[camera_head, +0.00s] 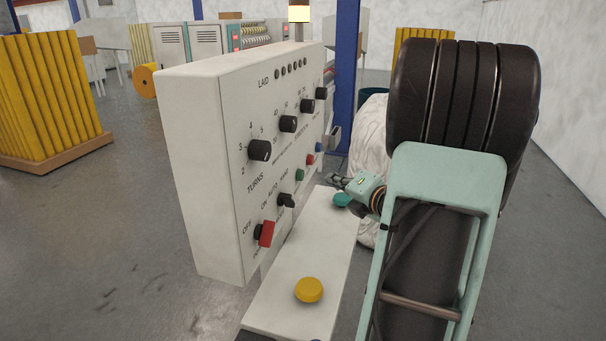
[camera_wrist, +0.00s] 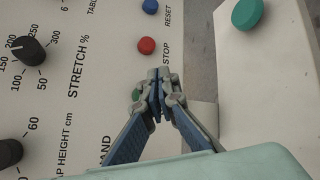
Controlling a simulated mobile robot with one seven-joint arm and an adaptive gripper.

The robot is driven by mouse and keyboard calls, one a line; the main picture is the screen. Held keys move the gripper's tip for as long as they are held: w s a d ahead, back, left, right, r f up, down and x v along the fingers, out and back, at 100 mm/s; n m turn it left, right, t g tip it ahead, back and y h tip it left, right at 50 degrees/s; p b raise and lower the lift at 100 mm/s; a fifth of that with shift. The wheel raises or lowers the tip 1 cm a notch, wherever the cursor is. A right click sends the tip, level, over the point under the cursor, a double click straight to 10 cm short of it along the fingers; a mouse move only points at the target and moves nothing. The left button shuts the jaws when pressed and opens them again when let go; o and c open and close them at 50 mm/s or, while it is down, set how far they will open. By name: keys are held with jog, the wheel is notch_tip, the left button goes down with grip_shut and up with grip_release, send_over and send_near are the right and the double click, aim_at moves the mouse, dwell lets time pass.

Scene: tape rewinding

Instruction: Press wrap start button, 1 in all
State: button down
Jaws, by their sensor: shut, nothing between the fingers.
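The upright white control panel (camera_head: 215,165) carries a small green button (camera_head: 299,174), a red button (camera_head: 310,159) and a blue button (camera_head: 319,146) in a row. My gripper (camera_head: 333,180) is shut and empty in front of the panel, to the right of the green button. In the wrist view, my gripper's fingertips (camera_wrist: 157,82) meet just right of the green button (camera_wrist: 136,94), which is partly covered. The red button (camera_wrist: 146,46) is marked STOP and the blue one (camera_wrist: 150,6) RESET. The green button's label is hidden. I cannot tell whether the fingertips touch the panel.
A white shelf (camera_head: 285,262) below the panel holds a yellow mushroom button (camera_head: 308,290) and a teal one (camera_head: 342,199), just below my gripper. Black knobs (camera_head: 260,150) and a red switch (camera_head: 265,233) stick out from the panel. A white wrapped bulk (camera_head: 370,140) stands behind my arm.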

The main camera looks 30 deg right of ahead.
aim_at(300, 175)
jog(key=shift+w+a+b, duration=0.7)
jog(key=shift+w+a, duration=0.75)
jog(key=shift+w, duration=0.25)
jog(key=shift+w+a, duration=0.1)
jog(key=shift+w+a+b, duration=0.2)
jog(key=shift+b, duration=0.35)
